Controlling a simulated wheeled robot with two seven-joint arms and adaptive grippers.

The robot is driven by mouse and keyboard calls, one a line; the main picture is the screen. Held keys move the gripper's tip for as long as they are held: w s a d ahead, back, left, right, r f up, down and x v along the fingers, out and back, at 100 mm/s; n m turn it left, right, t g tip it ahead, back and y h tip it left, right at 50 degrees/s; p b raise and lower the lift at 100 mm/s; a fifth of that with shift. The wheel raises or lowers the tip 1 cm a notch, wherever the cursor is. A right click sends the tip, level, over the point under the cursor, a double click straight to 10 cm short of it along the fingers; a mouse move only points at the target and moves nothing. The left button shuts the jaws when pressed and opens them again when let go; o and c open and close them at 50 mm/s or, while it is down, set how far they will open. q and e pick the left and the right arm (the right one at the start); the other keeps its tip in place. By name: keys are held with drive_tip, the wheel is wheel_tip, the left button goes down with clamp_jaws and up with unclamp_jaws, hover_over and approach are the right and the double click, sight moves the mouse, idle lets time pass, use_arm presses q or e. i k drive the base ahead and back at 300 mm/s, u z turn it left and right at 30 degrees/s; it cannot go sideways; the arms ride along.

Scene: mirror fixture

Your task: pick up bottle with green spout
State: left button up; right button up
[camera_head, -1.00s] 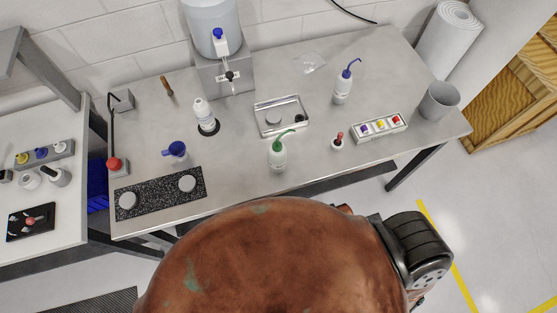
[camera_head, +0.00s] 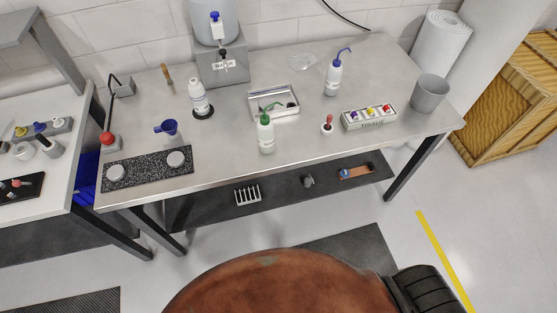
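The bottle with the green spout (camera_head: 266,136) is white with a green cap. It stands upright on the grey table (camera_head: 235,165) near the front edge, in front of a metal tray (camera_head: 286,112). Its green spout points right and overlaps the tray in the picture. Neither of my grippers shows in the head view. My own rusty brown body fills the bottom middle, apart from the table.
A blue-spout bottle (camera_head: 333,77) stands behind right. A white bottle (camera_head: 198,97) and a black mat (camera_head: 147,169) are left.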

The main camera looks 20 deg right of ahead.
sight(266, 128)
drive_tip(key=u, duration=0.15)
drive_tip(key=k, duration=0.35)
drive_tip(key=z, duration=0.85)
drive_tip(key=i, duration=1.3)
drive_tip(key=u, duration=0.6)
